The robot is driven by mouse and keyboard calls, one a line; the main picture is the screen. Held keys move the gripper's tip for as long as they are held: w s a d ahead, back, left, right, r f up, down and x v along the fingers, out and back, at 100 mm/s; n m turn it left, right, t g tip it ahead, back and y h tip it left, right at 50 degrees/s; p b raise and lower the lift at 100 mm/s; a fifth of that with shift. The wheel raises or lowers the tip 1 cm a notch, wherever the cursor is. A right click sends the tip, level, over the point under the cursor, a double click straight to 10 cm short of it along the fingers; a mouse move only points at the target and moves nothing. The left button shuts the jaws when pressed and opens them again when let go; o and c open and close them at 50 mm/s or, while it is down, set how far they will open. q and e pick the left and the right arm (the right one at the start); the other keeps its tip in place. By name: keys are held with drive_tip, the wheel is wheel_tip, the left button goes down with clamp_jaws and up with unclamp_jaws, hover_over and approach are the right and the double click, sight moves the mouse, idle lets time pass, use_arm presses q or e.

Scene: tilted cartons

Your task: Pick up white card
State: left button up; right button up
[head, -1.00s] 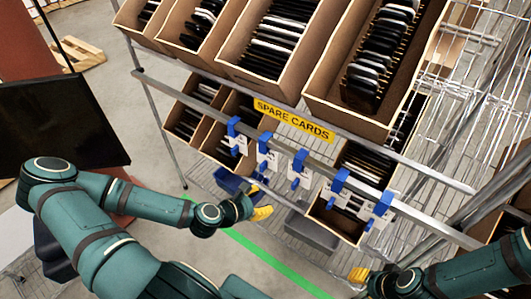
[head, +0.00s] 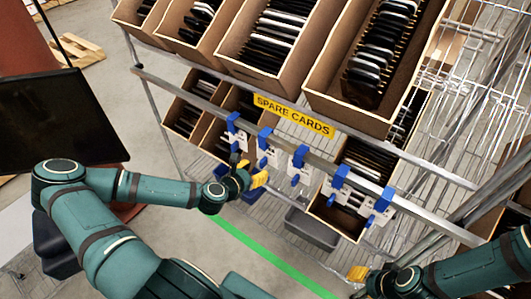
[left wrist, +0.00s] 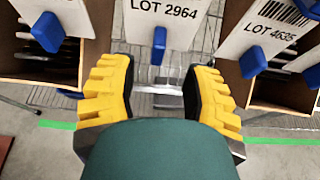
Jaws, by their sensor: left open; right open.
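Several white cards hang from blue clips along a metal rail, among them a white card (head: 268,157) and another white card (head: 299,161) to its right. In the left wrist view, a card reading LOT 2964 (left wrist: 180,30) hangs straight ahead, with a blue clip on its lower part. A card reading LOT 4635 (left wrist: 245,25) hangs right of it, and another card (left wrist: 62,14) left of it. My left gripper (head: 252,175) is open and empty just below the cards; its yellow fingers (left wrist: 158,92) are spread below the middle card. My right gripper (head: 358,272) is open, low at the right.
Open cartons (head: 283,80) of dark and white items stand tilted on the upper shelf, with more cartons (head: 345,222) below. A yellow SPARE CARDS sign (head: 293,116) is above the rail (head: 320,161). A grey bin (head: 312,228) sits lower. A dark screen (head: 62,118) is at left.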

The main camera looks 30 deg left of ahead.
sight(261, 165)
use_arm(q)
drive_tip(key=shift+a+b+x, duration=0.2)
drive_tip(key=shift+b+x, duration=0.25)
drive_tip(key=shift+x, duration=2.2)
drive_tip(key=shift+r, duration=0.15)
clamp_jaws()
